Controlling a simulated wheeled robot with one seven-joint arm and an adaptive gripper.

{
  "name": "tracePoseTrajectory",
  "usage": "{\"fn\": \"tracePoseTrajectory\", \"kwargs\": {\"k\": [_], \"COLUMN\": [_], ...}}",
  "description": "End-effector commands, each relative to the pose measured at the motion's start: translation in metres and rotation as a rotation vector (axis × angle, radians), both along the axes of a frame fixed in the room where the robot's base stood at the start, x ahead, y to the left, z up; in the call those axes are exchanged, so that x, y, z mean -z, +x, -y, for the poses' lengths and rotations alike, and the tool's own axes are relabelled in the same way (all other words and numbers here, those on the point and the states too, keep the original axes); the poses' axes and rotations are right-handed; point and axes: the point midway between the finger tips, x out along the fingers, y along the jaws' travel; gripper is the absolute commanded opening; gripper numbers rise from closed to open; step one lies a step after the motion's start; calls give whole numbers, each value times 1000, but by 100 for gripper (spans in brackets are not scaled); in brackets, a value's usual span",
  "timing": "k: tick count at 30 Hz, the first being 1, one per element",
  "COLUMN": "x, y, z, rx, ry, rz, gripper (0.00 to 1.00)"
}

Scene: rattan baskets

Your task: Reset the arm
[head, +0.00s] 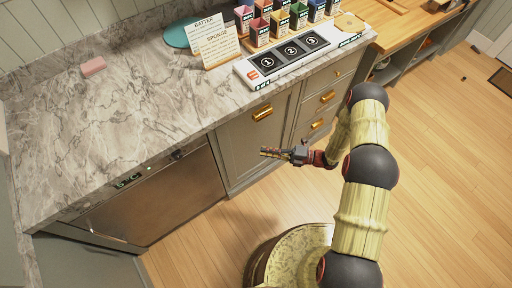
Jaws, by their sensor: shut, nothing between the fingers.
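My gripper (272,153) is at the end of my arm (370,165), in the middle of the head view. It is shut and empty. It hangs in front of the grey cabinet doors, out from the counter's front edge, and points left. The arm is bent, with its upper links rising at the right of the picture and folding back left to the gripper. Nothing touches the gripper.
A marble counter (90,130) runs along the left and back. A dishwasher (150,200) sits below.

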Motion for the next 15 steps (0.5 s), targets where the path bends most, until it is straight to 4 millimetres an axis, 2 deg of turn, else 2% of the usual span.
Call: {"fn": "tracePoseTrajectory", "kwargs": {"k": [4,15], "x": [0,1], "y": [-2,-3], "z": [9,10], "rx": [1,-1], "ry": [0,-10], "rz": [-1,41], "gripper": [0,0]}}
